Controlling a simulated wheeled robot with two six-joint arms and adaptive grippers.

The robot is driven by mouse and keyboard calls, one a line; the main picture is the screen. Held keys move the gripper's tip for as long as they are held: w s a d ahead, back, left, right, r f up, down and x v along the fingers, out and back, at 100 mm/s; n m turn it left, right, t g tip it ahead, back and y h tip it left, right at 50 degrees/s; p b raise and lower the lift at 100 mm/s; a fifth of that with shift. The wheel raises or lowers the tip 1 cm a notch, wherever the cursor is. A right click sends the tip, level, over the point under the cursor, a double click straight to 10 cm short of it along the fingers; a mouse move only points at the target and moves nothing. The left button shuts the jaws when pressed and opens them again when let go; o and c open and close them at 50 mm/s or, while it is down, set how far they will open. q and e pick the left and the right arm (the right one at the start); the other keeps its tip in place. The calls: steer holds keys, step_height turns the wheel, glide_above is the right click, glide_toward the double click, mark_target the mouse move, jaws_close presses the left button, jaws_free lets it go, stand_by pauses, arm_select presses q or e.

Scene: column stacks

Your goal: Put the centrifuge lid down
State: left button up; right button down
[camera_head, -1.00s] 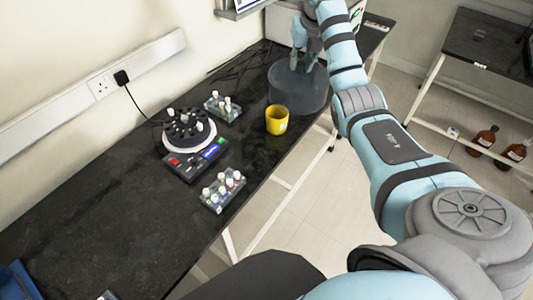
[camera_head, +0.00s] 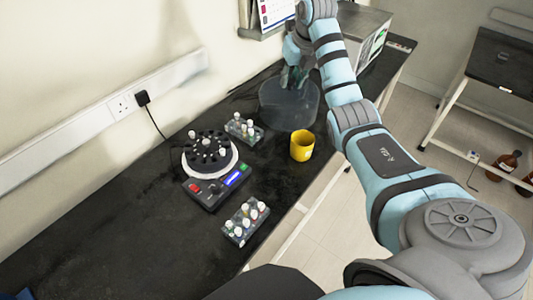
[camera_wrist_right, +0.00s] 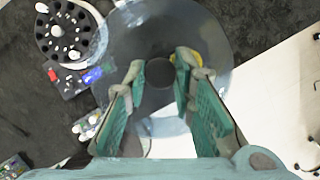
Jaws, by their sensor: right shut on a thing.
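The centrifuge lid (camera_head: 283,108), a translucent grey dome, is at the far part of the black bench, behind the yellow mug. My right gripper (camera_head: 294,78) is above it, shut on its top knob. In the right wrist view my fingers (camera_wrist_right: 160,90) are on either side of the dark round knob, with the lid (camera_wrist_right: 205,35) spread below. I cannot tell whether the lid's rim touches the bench. The centrifuge (camera_head: 184,163) is open on the bench, its black rotor holding several white-capped tubes. My left gripper is out of view.
The yellow mug (camera_head: 302,146) stands close to the lid, near the bench's right edge. One tube rack (camera_head: 243,129) is beside the centrifuge and another (camera_head: 246,221) is nearer. A grey box-shaped machine (camera_head: 362,30) is behind. The near left bench (camera_head: 110,250) is mostly clear.

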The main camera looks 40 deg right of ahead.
mark_target(283, 96)
steer(key=a+n, duration=0.1)
steer(key=s+a+f+n+y, duration=0.1)
steer(key=n, duration=0.1)
steer(key=s+a+n, duration=0.1)
steer(key=n, duration=0.1)
steer(key=shift+a+f+y, duration=0.25)
steer(key=shift+f+y, duration=0.05)
steer(key=shift+y, duration=0.1)
steer(key=s+a+f+n+y, duration=0.1)
steer(key=s+a+n+y, duration=0.1)
steer(key=s+a+n, duration=0.3)
arm_select(q)
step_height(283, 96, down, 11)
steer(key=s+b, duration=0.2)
steer(key=b, duration=0.9)
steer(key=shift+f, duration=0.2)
arm_select(e)
step_height(283, 96, down, 20)
steer(key=d, duration=0.1)
steer(key=shift+w+d+r+g, duration=0.15)
steer(key=shift+w+r+g, duration=0.05)
steer(key=shift+g, duration=0.1)
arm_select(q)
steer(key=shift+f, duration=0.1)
arm_select(e)
steer(key=shift+f, duration=0.1)
